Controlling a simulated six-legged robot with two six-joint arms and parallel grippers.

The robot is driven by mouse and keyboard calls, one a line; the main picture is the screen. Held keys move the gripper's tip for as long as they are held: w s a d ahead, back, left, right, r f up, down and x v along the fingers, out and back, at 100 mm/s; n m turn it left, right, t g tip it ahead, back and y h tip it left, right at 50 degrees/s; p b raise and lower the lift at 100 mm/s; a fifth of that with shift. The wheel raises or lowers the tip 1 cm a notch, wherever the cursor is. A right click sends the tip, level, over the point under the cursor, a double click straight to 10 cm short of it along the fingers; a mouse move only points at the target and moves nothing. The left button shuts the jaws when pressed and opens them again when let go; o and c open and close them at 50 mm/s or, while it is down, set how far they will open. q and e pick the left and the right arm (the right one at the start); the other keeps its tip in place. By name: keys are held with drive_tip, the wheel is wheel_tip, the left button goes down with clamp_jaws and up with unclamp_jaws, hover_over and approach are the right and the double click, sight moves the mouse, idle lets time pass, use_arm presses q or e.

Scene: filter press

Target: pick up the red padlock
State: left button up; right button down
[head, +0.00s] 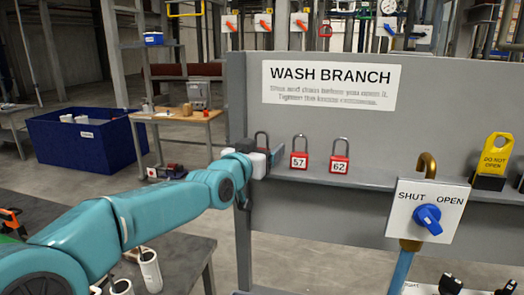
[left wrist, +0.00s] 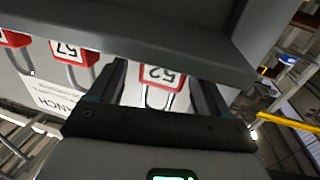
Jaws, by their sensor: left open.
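Three red padlocks with steel shackles and white number labels stand in a row on the grey panel's ledge. In the head view, padlock 57 (head: 299,160) and padlock 62 (head: 340,163) are clear, right of my left gripper (head: 262,162). The leftmost shackle (head: 262,139) rises behind that gripper, which hides its body. The left wrist view is upside down; there padlock 52 (left wrist: 163,76) appears between the open fingers of my left gripper (left wrist: 160,82), not gripped. Padlock 57 (left wrist: 68,50) shows beside it. My right gripper is not in view.
The ledge (head: 370,183) runs along the panel below the WASH BRANCH sign (head: 330,85). A yellow tag (head: 496,154) and a SHUT/OPEN box with a blue knob (head: 428,218) are at right. A blue bin (head: 80,140) and wooden table (head: 178,117) stand behind left.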

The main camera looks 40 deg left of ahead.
use_arm(q)
drive_tip(key=shift+s+r, duration=0.15)
drive_tip(key=shift+s, duration=0.15)
drive_tip(key=shift+w+d, duration=0.1)
drive_tip(key=shift+w, duration=0.2)
drive_tip(key=c, duration=1.1)
drive_tip(key=shift+s, duration=0.1)
drive_tip(key=shift+s, duration=0.1)
